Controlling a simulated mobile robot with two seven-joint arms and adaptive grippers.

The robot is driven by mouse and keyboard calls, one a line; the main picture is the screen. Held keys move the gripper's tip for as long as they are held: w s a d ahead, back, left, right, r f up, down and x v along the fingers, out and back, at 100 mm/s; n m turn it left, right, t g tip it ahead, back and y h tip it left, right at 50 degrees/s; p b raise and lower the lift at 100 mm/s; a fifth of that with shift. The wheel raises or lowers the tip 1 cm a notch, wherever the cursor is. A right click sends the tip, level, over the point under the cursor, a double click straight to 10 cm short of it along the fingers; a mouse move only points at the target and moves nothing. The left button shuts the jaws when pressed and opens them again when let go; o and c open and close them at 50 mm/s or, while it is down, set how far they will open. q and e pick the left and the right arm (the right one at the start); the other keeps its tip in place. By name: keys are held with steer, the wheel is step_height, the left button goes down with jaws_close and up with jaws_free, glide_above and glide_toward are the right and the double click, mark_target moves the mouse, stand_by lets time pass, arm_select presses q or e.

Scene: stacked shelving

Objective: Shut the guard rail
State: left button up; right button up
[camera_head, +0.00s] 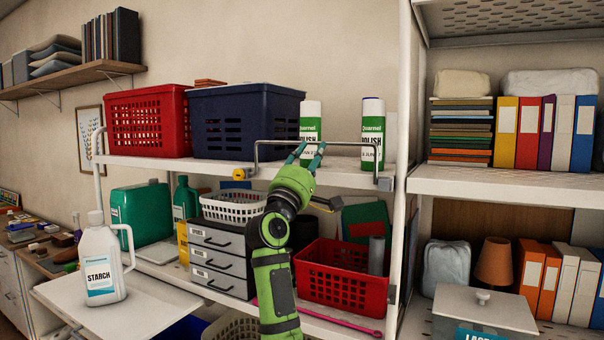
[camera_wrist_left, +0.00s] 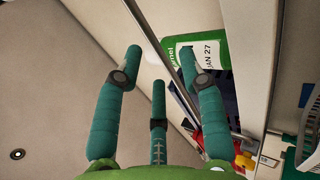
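The guard rail (camera_head: 350,144) is a thin grey metal bar with bent-down ends, standing along the front edge of the upper shelf (camera_head: 220,171) at its right half. A yellow piece (camera_head: 239,174) sits near its left end and a grey bracket (camera_head: 385,184) at its right end. My left gripper (camera_head: 313,148) is at the middle of the bar, its green fingers pointing up. In the left wrist view, its fingers (camera_wrist_left: 163,62) are spread, with the bar (camera_wrist_left: 172,62) passing between them. I cannot tell whether they touch it. My right gripper is not in view.
Two white-and-green polish cans (camera_head: 310,121) (camera_head: 373,133) stand behind the rail. A blue basket (camera_head: 242,115) and red basket (camera_head: 147,121) stand to the left. Below are grey drawers (camera_head: 218,260) and a red basket (camera_head: 341,276). A white post (camera_head: 404,150) rises at the right.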

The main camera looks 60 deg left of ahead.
arm_select(q)
steer(key=v, duration=0.7)
steer(key=shift+w, duration=0.1)
stand_by(0.4)
